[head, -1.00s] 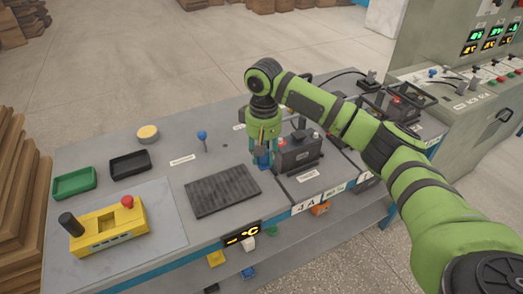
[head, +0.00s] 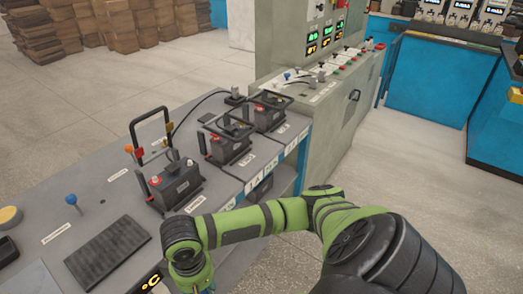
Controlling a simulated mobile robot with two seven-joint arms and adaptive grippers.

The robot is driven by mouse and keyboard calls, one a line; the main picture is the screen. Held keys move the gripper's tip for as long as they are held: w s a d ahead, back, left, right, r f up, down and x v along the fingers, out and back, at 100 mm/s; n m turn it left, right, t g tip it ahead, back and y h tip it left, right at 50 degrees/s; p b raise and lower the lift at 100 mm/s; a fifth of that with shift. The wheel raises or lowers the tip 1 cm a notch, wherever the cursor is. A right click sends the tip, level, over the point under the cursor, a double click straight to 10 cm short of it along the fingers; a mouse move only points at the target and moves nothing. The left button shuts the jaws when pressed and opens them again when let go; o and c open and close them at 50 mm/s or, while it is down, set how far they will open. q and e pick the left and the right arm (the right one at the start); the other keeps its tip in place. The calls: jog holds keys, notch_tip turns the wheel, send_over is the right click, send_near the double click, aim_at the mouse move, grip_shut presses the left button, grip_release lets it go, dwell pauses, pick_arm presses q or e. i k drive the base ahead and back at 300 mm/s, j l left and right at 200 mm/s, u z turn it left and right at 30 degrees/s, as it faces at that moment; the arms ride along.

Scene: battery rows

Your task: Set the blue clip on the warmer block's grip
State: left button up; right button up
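My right arm comes in from the lower right, and its gripper (head: 200,284) sits at the bottom edge of the head view. Its fingers are mostly cut off, so I cannot tell whether it holds anything; a small bluish patch shows there. The nearest dark block (head: 175,186), with a red terminal and an upright dark handle, stands on the bench behind my gripper. I cannot tell from its small label whether it is the warmer block. I cannot make out the blue clip for certain. My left gripper is not in view.
Two more dark blocks, a middle one (head: 230,145) and a far one (head: 271,112), stand along the bench. A dark ribbed mat (head: 107,250) lies front left, near a blue-knobbed post (head: 73,201). A grey control cabinet (head: 345,105) stands beyond the bench.

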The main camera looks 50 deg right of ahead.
aim_at(270, 100)
jog(key=l, duration=0.6)
jog(key=l+u, duration=0.15)
jog(key=l, duration=1)
jog(key=k+l+u, duration=0.15)
jog(key=l, duration=1.05)
jog(key=k+l+u, duration=0.15)
jog(key=l, duration=1)
jog(key=k+u, duration=0.05)
